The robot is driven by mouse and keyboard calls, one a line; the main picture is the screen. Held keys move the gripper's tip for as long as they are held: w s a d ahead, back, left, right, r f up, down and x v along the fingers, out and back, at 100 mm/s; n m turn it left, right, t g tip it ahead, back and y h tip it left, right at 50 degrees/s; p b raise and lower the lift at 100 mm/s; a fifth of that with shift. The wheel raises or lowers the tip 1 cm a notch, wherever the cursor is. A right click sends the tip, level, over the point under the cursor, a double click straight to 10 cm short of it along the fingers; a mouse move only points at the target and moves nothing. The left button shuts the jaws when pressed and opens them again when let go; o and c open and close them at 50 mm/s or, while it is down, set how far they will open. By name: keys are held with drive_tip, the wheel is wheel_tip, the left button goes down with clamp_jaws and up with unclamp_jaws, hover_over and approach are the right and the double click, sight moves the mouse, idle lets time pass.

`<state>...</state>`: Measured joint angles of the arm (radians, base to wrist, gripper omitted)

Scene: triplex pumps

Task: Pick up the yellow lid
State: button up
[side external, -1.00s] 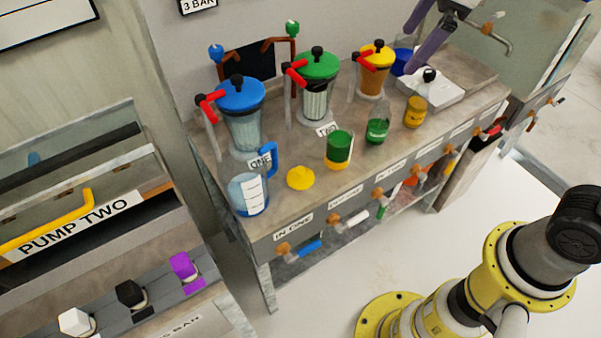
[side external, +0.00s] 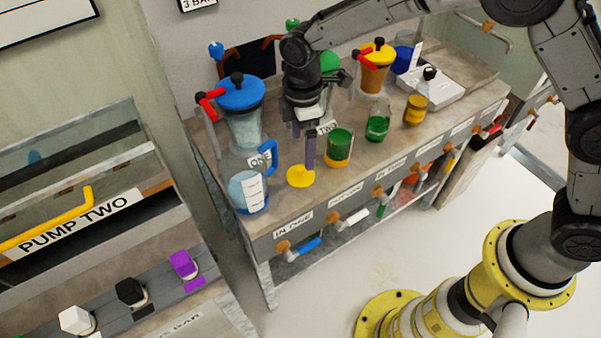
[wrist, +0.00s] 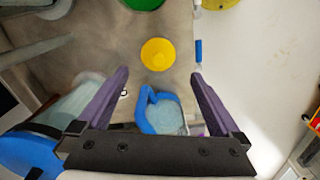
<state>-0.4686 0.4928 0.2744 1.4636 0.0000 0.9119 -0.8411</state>
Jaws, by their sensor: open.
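The yellow lid (side external: 301,176) lies on the bench top near its front edge, between the blue-handled jug (side external: 249,190) and the green-filled beaker (side external: 339,146). My gripper (side external: 304,153) points down just above and behind the lid, with its purple fingers apart. In the wrist view the lid (wrist: 158,54) is round and plain, with nothing on it. It lies ahead of my open fingers (wrist: 160,75), roughly centred between their lines. I cannot tell the exact height of the fingertips above the bench.
The blue-lidded pump jar (side external: 241,95) stands behind the jug. The yellow-lidded pump jar (side external: 375,68), a green bottle (side external: 378,124) and an amber jar (side external: 415,109) stand to the right. The blue jug handle (wrist: 148,108) is close between my fingers in the wrist view.

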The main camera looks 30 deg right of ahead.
sight(302, 167)
drive_tip(key=shift+w+f, duration=0.15)
drive_tip(key=shift+f, duration=4.15)
drive_tip(key=c, duration=1.2)
